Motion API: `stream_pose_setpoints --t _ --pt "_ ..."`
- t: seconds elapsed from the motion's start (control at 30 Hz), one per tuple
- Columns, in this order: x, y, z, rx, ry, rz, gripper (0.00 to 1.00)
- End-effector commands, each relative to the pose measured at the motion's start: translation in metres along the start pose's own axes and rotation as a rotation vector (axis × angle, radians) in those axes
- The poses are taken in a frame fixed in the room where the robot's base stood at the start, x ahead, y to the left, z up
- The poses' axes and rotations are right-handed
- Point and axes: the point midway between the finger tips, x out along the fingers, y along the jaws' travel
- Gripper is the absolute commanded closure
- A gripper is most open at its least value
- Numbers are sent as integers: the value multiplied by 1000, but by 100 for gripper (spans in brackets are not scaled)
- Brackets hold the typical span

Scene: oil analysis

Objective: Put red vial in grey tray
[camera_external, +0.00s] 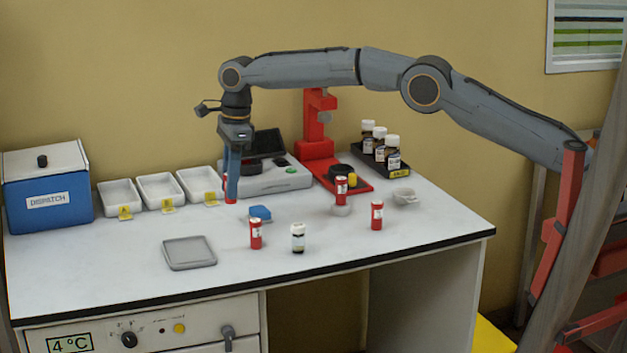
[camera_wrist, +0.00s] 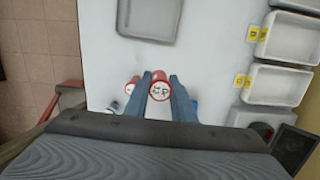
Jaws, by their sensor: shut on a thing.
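My gripper (camera_external: 231,185) points down over the worktop, with its blue-grey fingers shut on a red vial (camera_external: 230,188). In the wrist view the held vial's white, marked round end (camera_wrist: 160,91) shows between the fingertips. The fingers hide much of this vial in the external view. The grey tray (camera_external: 190,252) lies empty and flat at the front left of the worktop, apart from my gripper. It also shows at the top of the wrist view (camera_wrist: 148,15). Other red vials stand at the front (camera_external: 256,233), at the right (camera_external: 376,215) and on a small white dish (camera_external: 341,188).
A white-capped vial (camera_external: 298,238) and a blue block (camera_external: 260,213) stand near the middle. White trays (camera_external: 160,188) with yellow tags and a blue dispatch box (camera_external: 47,190) are at the back left. A grey instrument (camera_external: 290,180), red stand (camera_external: 318,140) and dark bottle rack (camera_external: 393,166) stand behind.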

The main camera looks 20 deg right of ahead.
Motion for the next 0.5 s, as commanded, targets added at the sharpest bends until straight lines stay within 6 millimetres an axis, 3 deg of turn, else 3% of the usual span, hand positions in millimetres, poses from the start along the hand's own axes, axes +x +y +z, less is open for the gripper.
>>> stream_pose_setpoints --t 0.03,0.2,0.5 --pt "6 9 17 16 -1 -4 99" --pt "15 36 55 90 -3 -16 99" --pt "21 67 83 167 -7 -27 99"
